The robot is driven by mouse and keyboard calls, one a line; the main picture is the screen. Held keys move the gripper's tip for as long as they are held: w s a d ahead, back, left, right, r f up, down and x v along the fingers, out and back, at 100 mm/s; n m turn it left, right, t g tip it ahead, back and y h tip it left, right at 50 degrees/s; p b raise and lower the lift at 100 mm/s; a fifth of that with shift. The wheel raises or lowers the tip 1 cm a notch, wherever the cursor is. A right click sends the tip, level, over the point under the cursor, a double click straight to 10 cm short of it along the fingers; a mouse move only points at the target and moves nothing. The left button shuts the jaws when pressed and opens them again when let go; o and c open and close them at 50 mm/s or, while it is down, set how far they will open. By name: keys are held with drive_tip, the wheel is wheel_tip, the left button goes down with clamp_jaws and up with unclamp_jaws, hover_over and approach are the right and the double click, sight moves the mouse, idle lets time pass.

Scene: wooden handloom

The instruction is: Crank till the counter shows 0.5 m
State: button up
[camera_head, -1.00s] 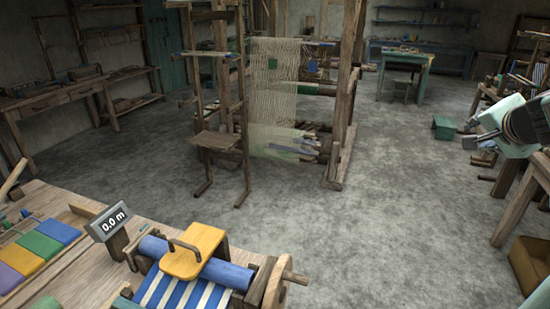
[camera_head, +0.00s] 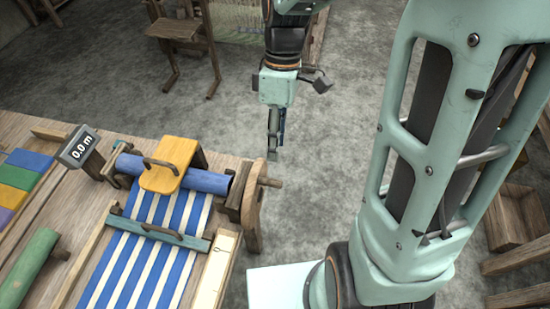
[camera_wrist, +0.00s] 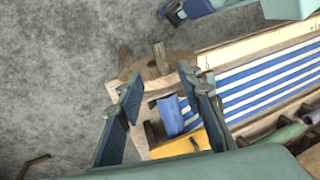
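The counter (camera_head: 78,146) on the bench reads 0.0 m. A wooden crank wheel (camera_head: 252,208) stands at the right end of the blue roller (camera_head: 205,181), with a peg handle (camera_head: 268,182) sticking out to the right. Blue-and-white striped cloth (camera_head: 150,255) runs from the roller. My gripper (camera_head: 273,150) points down just above and behind the crank, apart from it. In the wrist view my gripper (camera_wrist: 166,88) is open and empty; the wheel (camera_wrist: 180,66) and its peg (camera_wrist: 161,57) show beyond the fingertips.
A yellow padded lid (camera_head: 168,165) with a handle lies over the roller. A teal bar (camera_head: 158,232) crosses the cloth. A green roll (camera_head: 28,265) and coloured blocks (camera_head: 22,180) lie to the left. Clear floor (camera_head: 330,190) lies right of the bench.

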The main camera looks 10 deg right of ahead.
sight(273, 180)
drive_tip(key=x, duration=1)
drive_tip(key=shift+s+f, duration=0.1)
drive_tip(key=shift+f, duration=0.1)
clamp_jaws()
